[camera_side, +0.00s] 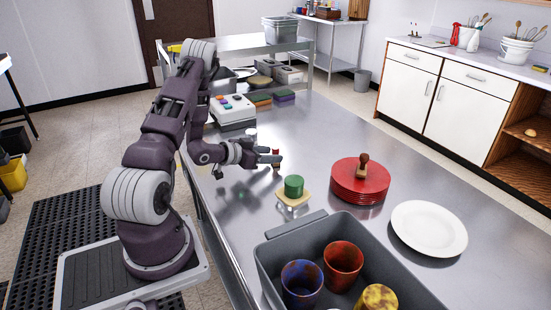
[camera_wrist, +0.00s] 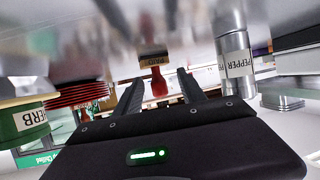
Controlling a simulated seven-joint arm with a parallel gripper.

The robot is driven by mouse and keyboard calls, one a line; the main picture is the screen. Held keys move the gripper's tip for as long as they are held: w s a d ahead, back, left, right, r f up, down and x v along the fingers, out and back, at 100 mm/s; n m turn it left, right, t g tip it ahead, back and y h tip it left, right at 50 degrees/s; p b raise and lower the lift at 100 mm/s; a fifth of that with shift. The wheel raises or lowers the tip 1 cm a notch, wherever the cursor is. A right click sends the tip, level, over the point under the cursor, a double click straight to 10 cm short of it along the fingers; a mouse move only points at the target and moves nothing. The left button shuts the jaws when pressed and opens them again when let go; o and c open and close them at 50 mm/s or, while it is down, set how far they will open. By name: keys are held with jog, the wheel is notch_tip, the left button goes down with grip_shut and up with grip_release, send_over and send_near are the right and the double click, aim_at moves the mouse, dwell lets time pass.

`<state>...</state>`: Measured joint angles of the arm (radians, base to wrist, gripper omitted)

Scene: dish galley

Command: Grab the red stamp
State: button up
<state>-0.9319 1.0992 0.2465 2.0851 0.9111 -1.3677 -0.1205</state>
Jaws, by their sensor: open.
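The red stamp (camera_wrist: 158,82) has a red handle and a wooden block with lettering. In the wrist view, which looks upside down, it shows upright side inverted, between the two dark fingers and seemingly just beyond their tips. In the side view the small red stamp (camera_side: 276,153) stands on the steel table at the fingertips, partly hidden by them. My gripper (camera_side: 272,158) is low over the table, roughly level, with its fingers apart. I see no contact between finger and stamp.
Red plates (camera_side: 358,184) bear a wooden-handled item (camera_side: 362,166). A white plate (camera_side: 428,229) and a grey bin (camera_side: 268,262) with cups are nearer the camera.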

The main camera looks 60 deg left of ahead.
jog(key=x, duration=0.2)
jog(key=r+x, duration=0.1)
jog(key=x, duration=0.2)
jog(key=shift+w+d, duration=0.15)
jog(key=shift+w, duration=0.1)
grip_shut()
jog(key=shift+r, duration=0.1)
